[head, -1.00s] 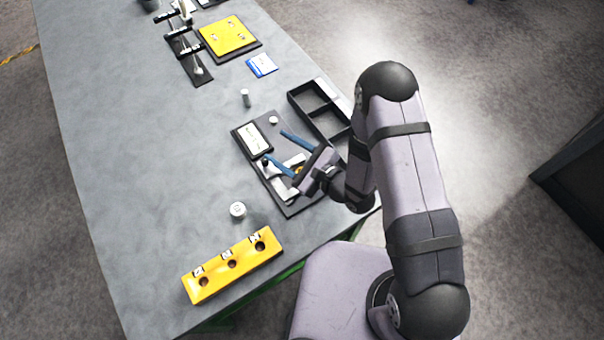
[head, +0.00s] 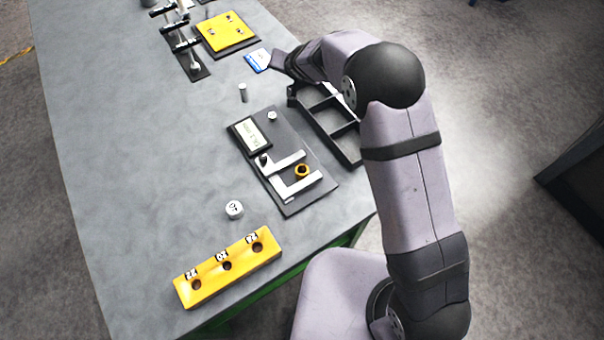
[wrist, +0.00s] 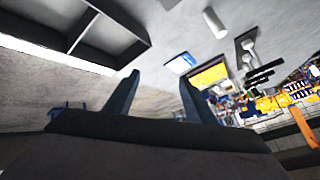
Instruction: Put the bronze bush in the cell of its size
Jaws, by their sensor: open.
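The bronze bush (head: 302,171) lies on a dark board at the jaws of a silver caliper gauge (head: 284,180); whether the jaws touch it I cannot tell. The gauge display (head: 250,135) is too small to read surely. A black tray with several cells (head: 346,128) stands behind the board, partly hidden by my arm; it also shows in the wrist view (wrist: 85,28). My gripper (wrist: 158,92) is open with nothing between its fingers, beyond the tray's far end, close to the blue and white card (head: 258,60).
A yellow block with three labelled holes (head: 228,268) is at the front. A white numbered cylinder (head: 234,209) and a small grey cylinder (head: 243,92) stand on the table. A yellow plate (head: 227,33) and a dark rack (head: 184,47) are at the back. The left table side is clear.

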